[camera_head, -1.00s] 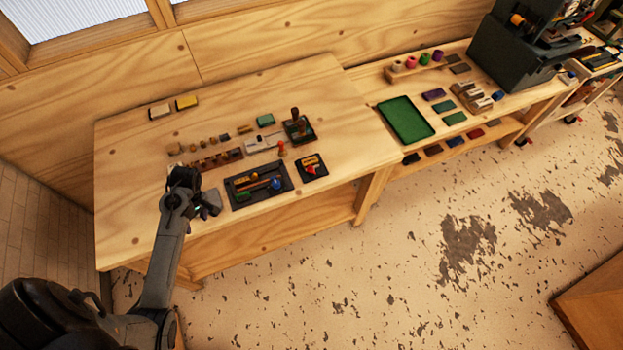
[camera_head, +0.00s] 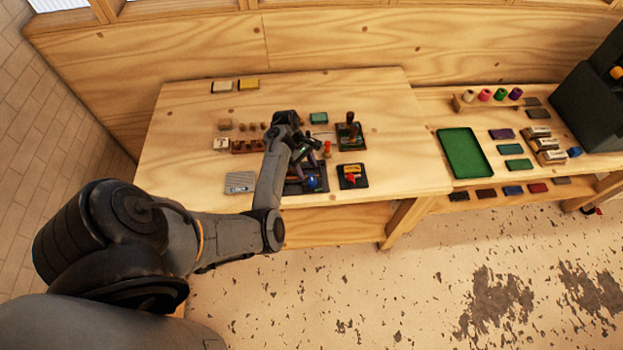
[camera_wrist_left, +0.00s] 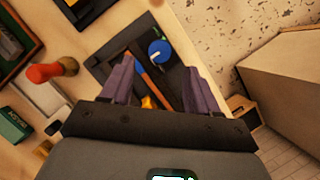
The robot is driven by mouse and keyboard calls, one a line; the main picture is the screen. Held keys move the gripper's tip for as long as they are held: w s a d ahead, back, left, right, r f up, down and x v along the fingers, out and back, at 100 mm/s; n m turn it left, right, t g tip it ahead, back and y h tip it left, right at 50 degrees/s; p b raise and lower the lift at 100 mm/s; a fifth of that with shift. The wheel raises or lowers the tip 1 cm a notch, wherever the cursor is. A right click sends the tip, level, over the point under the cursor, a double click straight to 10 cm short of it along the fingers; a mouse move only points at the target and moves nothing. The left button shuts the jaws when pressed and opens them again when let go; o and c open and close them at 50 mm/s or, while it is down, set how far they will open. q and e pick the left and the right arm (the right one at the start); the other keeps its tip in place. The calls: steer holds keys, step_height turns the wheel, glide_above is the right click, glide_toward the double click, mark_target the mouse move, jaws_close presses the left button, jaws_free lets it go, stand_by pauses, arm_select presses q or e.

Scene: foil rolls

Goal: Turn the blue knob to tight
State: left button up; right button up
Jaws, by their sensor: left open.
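The blue knob (camera_head: 313,182) sits on a dark tray (camera_head: 303,189) near the front of the wooden table. In the left wrist view the knob (camera_wrist_left: 159,51) is round with a pale pointer mark, ahead of and between the fingers. My left gripper (camera_head: 310,152) is open above the tray, apart from the knob. In the left wrist view its two purple-grey fingers (camera_wrist_left: 162,85) stand spread with nothing gripped. A brown-and-blue rod (camera_wrist_left: 148,78) lies on the tray between them. The arm hides part of the tray in the head view. My right gripper is not seen.
A dark plate with a red knob (camera_head: 351,177) is right of the tray. An orange-topped peg (camera_head: 327,149) stands behind it, also in the wrist view (camera_wrist_left: 52,70). A green tray (camera_head: 465,153) is on the side shelf.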

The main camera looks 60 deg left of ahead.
mark_target(312, 181)
arm_select(q)
steer(key=shift+x, duration=3.05)
steer(key=c, duration=1)
steer(key=shift+r, duration=0.1)
